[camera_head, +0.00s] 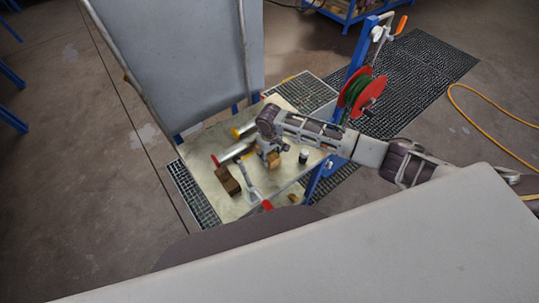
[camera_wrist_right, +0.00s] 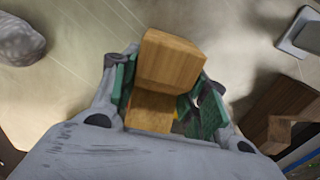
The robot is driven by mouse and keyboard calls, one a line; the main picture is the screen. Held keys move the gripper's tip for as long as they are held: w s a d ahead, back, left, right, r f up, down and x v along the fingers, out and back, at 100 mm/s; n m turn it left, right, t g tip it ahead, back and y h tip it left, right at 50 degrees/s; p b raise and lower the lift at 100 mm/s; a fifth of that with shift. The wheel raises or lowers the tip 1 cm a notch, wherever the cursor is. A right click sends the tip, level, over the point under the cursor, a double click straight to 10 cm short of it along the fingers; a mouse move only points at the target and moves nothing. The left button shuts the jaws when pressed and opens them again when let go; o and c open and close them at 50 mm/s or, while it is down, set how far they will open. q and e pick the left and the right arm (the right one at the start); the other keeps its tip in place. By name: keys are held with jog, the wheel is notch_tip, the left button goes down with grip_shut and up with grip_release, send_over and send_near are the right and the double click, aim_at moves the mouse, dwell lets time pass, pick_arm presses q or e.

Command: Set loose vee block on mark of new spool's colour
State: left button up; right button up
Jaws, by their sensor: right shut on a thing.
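My right gripper (camera_head: 270,151) reaches over the pale table from the right. It is shut on a light wooden vee block (camera_head: 274,160). In the right wrist view this block (camera_wrist_right: 168,62) sits between the green finger pads; I cannot tell whether it touches the table. Grey pipe spools lie on the table, one with a yellow end (camera_head: 237,133) and one with a red end (camera_head: 215,160). A darker wooden block (camera_head: 228,180) stands at the left, near the red end. I cannot make out the coloured marks clearly. My left gripper is not in view.
A dark cylinder (camera_head: 303,156) stands right of the gripper. A red-tipped grey part (camera_head: 266,204) and a small wooden piece (camera_head: 293,198) are near the front edge. A red reel (camera_head: 362,92) hangs on a blue post behind. A large grey panel (camera_head: 195,65) rises at the back left.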

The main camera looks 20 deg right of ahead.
aim_at(270, 155)
jog(key=shift+f, duration=0.3)
dwell(0.5)
jog(key=o, duration=1.2)
jog(key=shift+c, duration=0.2)
notch_tip(270, 155, up, 12)
jog(key=shift+s+f, duration=0.1)
dwell(0.6)
